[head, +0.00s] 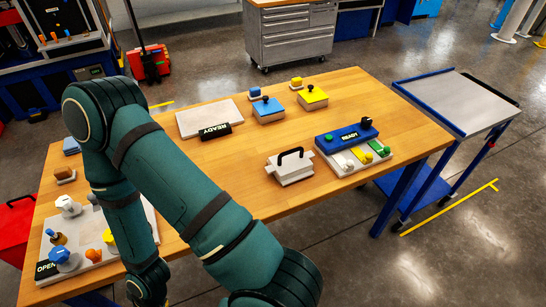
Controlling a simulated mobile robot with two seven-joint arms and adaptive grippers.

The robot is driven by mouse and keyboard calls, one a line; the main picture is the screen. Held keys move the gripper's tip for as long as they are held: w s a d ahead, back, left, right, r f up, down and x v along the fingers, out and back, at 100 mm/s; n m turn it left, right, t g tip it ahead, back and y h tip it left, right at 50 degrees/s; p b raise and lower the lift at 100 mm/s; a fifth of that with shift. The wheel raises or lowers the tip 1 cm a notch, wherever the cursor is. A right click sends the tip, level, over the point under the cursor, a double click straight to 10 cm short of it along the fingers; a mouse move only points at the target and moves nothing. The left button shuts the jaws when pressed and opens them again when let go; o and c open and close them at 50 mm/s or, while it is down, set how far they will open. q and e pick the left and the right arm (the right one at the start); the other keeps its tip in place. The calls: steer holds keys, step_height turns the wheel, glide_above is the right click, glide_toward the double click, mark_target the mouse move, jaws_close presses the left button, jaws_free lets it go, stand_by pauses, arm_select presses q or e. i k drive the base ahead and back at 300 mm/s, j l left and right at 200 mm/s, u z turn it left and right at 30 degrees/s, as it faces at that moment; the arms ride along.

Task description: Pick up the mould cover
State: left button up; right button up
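A white block with a black arched handle (290,167) stands on the wooden table (345,105), right of the middle. It looks like the mould cover, and nothing touches it. One of my dark green arms rises from the bottom edge, bends at the upper left and hangs down over the table's left part. Its lower end reaches the bottom edge, and no gripper fingers can be made out there. My other arm does not show.
Behind are a pale slab (210,117), a blue knobbed block (268,110) and a yellow one (312,97). An OPEN board (88,278) lies left, partly hidden. A cart (455,100) stands right.

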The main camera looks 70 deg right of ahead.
mark_target(292, 166)
steer(key=z, duration=2.55)
